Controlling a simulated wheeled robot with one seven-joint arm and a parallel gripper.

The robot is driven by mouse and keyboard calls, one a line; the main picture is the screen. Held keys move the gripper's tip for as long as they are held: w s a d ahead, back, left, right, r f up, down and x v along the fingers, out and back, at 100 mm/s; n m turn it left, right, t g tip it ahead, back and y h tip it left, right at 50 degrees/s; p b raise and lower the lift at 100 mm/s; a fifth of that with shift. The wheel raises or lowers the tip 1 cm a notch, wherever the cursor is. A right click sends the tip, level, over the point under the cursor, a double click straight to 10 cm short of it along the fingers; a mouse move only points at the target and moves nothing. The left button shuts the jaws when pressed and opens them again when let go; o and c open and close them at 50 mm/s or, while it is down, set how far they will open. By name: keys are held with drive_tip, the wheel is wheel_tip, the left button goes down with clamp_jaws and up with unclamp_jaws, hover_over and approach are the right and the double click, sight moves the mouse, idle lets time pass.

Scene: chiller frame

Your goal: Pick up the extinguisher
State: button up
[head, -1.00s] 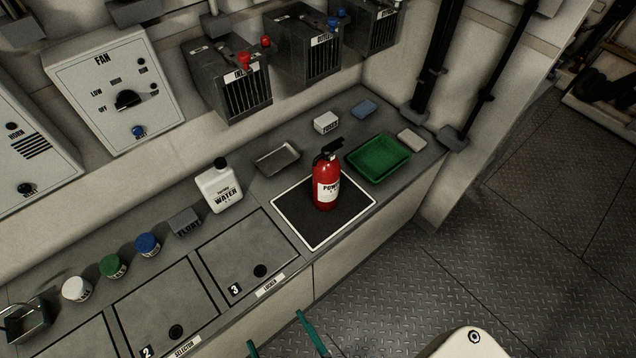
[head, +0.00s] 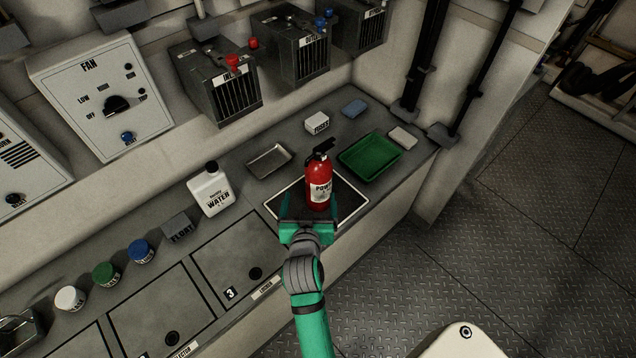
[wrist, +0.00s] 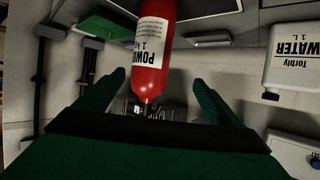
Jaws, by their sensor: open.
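The red extinguisher (head: 319,181) with a black top and a white label stands upright on a black mat with a white border (head: 350,204). My green gripper (head: 308,215) is at the mat's near side, just in front of the extinguisher in the head view. In the wrist view the extinguisher (wrist: 153,45) shows upside down beyond and between my two open fingers (wrist: 157,85). The fingers look apart from it, with nothing held. My gripper hides the near part of the mat in the head view.
A white water jug (head: 210,190) stands left of the mat. A green tray (head: 370,158) lies to the right and a metal tray (head: 270,160) behind. A white box (head: 317,123) and grey boxes on the wall (head: 218,80) are further back.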

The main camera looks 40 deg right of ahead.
sight(319, 178)
drive_tip(key=shift+m+h, duration=0.3)
drive_tip(key=shift+m, duration=0.1)
drive_tip(key=x, duration=0.4)
drive_tip(key=d+r+x, duration=0.1)
drive_tip(key=x, duration=0.7)
drive_tip(key=shift+s+d+r, duration=0.15)
drive_tip(key=shift+s+d, duration=0.1)
drive_tip(key=shift+d, duration=0.15)
drive_tip(key=c, duration=2.1)
drive_tip(key=shift+w+r, duration=0.1)
drive_tip(key=shift+r, duration=0.15)
drive_tip(key=shift+c, duration=0.3)
drive_tip(key=shift+r, duration=0.1)
